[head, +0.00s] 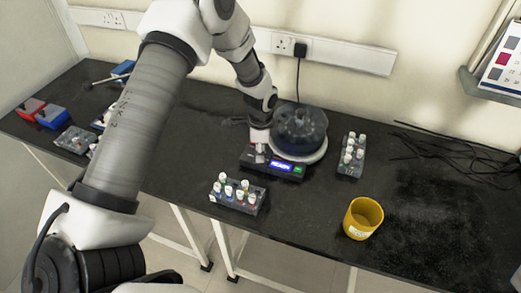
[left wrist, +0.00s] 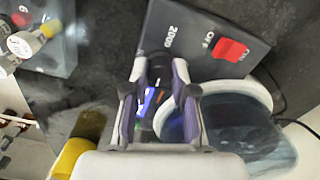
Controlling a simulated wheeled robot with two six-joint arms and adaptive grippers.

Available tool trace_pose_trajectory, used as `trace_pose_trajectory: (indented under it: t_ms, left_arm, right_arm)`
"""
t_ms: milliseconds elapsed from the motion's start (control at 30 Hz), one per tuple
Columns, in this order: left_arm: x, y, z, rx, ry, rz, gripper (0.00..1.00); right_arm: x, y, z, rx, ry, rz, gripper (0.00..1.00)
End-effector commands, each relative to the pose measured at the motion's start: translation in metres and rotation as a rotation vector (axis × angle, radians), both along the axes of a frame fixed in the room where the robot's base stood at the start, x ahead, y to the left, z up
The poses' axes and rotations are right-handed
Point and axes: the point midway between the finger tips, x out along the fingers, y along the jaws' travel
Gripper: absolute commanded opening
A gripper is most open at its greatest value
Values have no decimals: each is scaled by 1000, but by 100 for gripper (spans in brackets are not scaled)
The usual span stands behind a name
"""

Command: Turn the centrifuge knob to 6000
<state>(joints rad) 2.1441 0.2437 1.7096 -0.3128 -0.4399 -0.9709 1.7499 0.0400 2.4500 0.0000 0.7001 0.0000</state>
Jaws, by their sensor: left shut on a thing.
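The centrifuge (head: 300,130) stands on the black bench, with a dark translucent lid and a pale rim. Its front panel has a lit blue display (head: 281,166), whose text is too small to read surely. In the left wrist view the panel (left wrist: 205,30) shows the mark "2000", an "OFF" mark and a red switch (left wrist: 231,50). My left gripper (head: 259,152) reaches down to the left end of the panel. It is shut on the dark knob (left wrist: 155,66), which its fingers (left wrist: 158,76) mostly hide. I cannot read the knob's setting. My right gripper is not in view.
A rack of capped vials (head: 238,194) stands in front of the centrifuge, and another (head: 351,155) to its right. A yellow cup (head: 362,218) is at the front right. Black cables (head: 450,150) lie at the back right.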

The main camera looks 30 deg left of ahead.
Motion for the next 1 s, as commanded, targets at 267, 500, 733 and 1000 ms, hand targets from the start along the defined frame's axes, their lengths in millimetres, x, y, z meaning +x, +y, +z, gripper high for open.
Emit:
trace_pose_trajectory:
  t_ms: [267,500,733,1000]
  left_arm:
    - [0,0,0,0,-1,-40,0]
    - [0,0,0,1,-1,-41,0]
    - [0,0,0,1,-1,-40,51]
    - [0,0,3,0,-1,-39,51]
  right_arm:
    - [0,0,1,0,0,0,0]
    - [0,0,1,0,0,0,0]
    - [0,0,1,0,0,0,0]
    - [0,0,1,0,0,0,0]
